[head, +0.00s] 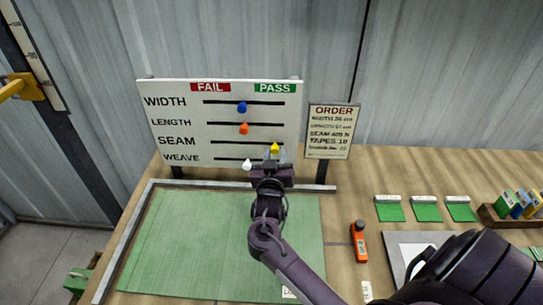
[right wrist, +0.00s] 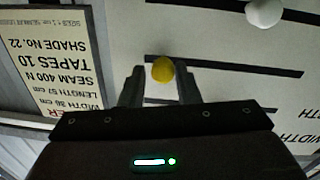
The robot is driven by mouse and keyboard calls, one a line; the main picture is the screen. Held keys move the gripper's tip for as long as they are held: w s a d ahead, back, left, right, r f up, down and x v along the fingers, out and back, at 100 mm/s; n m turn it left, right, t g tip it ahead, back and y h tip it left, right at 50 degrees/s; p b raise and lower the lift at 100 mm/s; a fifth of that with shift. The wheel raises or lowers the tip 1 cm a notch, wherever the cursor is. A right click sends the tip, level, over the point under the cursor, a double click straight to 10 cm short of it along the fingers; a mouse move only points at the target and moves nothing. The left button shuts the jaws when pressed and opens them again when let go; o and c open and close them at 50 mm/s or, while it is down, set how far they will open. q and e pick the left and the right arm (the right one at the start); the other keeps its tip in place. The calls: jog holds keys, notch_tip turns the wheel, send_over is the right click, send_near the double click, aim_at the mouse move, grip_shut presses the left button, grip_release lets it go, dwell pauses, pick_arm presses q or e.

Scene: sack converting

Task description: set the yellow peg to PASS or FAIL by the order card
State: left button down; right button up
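The yellow peg (head: 275,148) is on the SEAM row of the white board (head: 180,128), near the right end of its slot, on the PASS side. My right gripper (head: 271,164) is at the board just below it. In the right wrist view the yellow peg (right wrist: 163,69) sits between the open fingertips (right wrist: 160,82), with a small gap visible on its left. The order card (head: 331,131) stands right of the board; in the right wrist view the card (right wrist: 52,70) reads upside down, including SEAM 400 N and TAPES 10. My left gripper is out of view.
Blue (head: 242,107) and orange (head: 243,128) pegs sit mid-slot on WIDTH and LENGTH; a white peg (head: 248,163) is on WEAVE. A green mat (head: 190,245) lies in front. An orange handheld device (head: 359,240) and green pads (head: 425,210) lie to the right.

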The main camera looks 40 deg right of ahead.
jog(key=o, duration=0.3)
jog(key=shift+d+f, duration=0.1)
jog(key=shift+d, duration=0.15)
jog(key=shift+a, duration=0.25)
jog(key=b+v, duration=0.2)
jog(key=v, duration=0.5)
jog(key=shift+s+a, duration=0.1)
jog(key=shift+s, duration=0.15)
